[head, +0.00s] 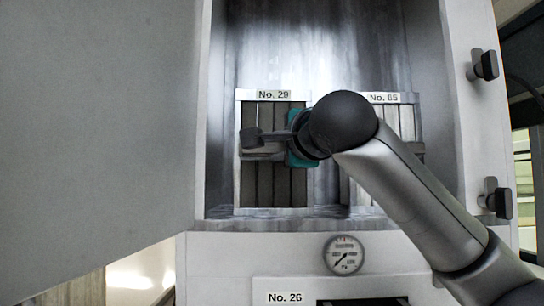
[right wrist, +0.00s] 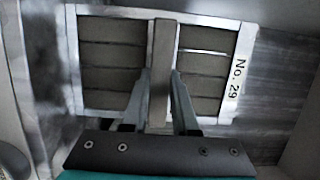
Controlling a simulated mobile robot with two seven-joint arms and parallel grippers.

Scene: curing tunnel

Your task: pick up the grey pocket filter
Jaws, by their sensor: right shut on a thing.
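The grey pocket filter (head: 272,187) stands upright inside the open cabinet, in a pale frame labelled No. 29. It also shows in the right wrist view (right wrist: 110,78), turned sideways, with its dark grey pockets and a crossbar over the middle. My right gripper (head: 258,143) is at the filter's front, at mid height. In the right wrist view its two fingers (right wrist: 161,90) lie on either side of the crossbar and are shut on it. My left gripper is not in view.
A paler filter labelled No. 65 (head: 408,125) stands to the right, partly behind my arm. The cabinet door (head: 95,120) is swung open on the left. Latches (head: 486,65) stick out on the right. A gauge (head: 344,255) sits below the cabinet's ledge (head: 275,224).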

